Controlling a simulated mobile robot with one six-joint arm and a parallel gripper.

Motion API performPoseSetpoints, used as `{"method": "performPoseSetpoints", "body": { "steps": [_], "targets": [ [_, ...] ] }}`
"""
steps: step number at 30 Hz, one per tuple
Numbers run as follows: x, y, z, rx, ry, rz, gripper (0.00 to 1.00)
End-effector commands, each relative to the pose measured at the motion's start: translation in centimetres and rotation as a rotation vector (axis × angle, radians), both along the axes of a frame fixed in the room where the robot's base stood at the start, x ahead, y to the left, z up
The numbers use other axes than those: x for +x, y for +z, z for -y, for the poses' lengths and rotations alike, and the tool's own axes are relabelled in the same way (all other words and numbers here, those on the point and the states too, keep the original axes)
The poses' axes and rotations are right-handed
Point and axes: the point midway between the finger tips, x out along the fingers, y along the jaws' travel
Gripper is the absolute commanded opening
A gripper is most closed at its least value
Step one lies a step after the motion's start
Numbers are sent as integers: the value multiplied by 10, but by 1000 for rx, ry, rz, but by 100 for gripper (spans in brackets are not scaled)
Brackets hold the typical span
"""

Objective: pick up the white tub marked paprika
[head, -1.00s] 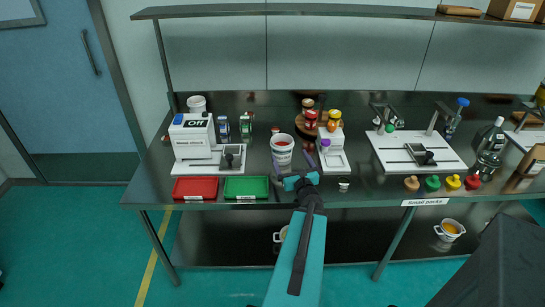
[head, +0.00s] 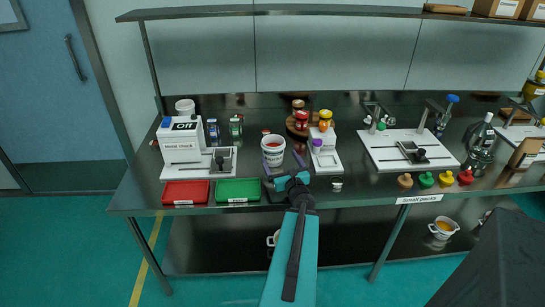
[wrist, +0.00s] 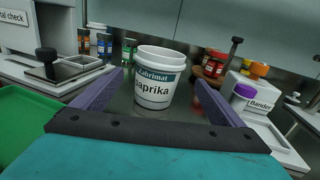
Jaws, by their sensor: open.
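The white tub marked paprika (wrist: 157,80) stands upright on the dark steel bench, its label facing the wrist camera. In the head view my gripper (head: 286,163) is at the bench's front part, just in front of the tub. A gap seems to lie between the tub and the fingers; I cannot tell whether the tips reach beside it.
A red tray (head: 186,192) and a green tray (head: 238,190) lie at the front left. The metal check machine (head: 181,144) stands left of the tub. Small jars stand behind.

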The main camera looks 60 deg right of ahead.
Motion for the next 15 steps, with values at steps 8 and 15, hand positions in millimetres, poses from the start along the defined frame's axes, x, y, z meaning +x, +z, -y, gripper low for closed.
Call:
{"method": "performPoseSetpoints", "body": {
  "steps": [8,15],
  "targets": [
    [4,-4,3,2,3,0,92],
    [8,-4,6,1,5,-1,92]
  ]
}}
